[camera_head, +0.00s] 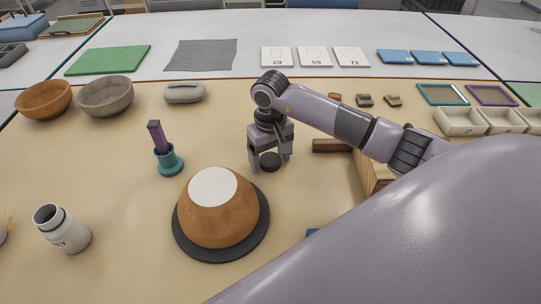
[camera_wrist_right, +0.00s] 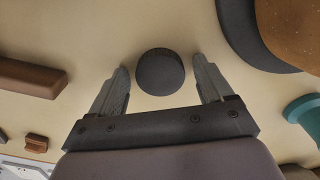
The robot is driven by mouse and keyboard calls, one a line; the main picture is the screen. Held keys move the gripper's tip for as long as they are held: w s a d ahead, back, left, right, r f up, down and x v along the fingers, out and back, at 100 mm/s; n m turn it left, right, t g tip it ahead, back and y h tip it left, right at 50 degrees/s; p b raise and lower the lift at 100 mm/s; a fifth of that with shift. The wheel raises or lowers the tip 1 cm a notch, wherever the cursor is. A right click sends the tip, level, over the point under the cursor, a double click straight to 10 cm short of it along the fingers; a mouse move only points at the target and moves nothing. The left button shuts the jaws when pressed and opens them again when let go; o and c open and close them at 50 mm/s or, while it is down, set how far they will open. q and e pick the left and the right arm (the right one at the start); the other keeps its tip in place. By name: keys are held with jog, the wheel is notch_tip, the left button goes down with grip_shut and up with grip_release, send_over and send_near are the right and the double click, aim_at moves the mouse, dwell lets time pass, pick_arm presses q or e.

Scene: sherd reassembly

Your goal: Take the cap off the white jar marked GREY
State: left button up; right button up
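The white jar (camera_head: 63,230) stands at the left front of the table. Its label is partly turned away and only the ending "EY" shows. Its neck is dark inside and looks uncapped. A dark round cap (camera_head: 270,162) lies on the table behind the orange bowl. My right gripper (camera_head: 269,165) points down over the cap, its fingers on either side. In the right wrist view the cap (camera_wrist_right: 160,72) sits between the open fingertips (camera_wrist_right: 161,78), with a gap on both sides. My left gripper is not in view.
An upturned orange bowl (camera_head: 232,217) with a white top sits on a dark round mat (camera_head: 190,245) between jar and right gripper. A teal holder (camera_head: 169,162) with a purple-handled tool stands behind. A brown bar (camera_head: 331,146) lies right of the gripper.

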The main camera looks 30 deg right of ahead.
aim_at(270, 159)
notch_tip(270, 159, up, 12)
jog(key=shift+r, duration=0.2)
dwell(0.4)
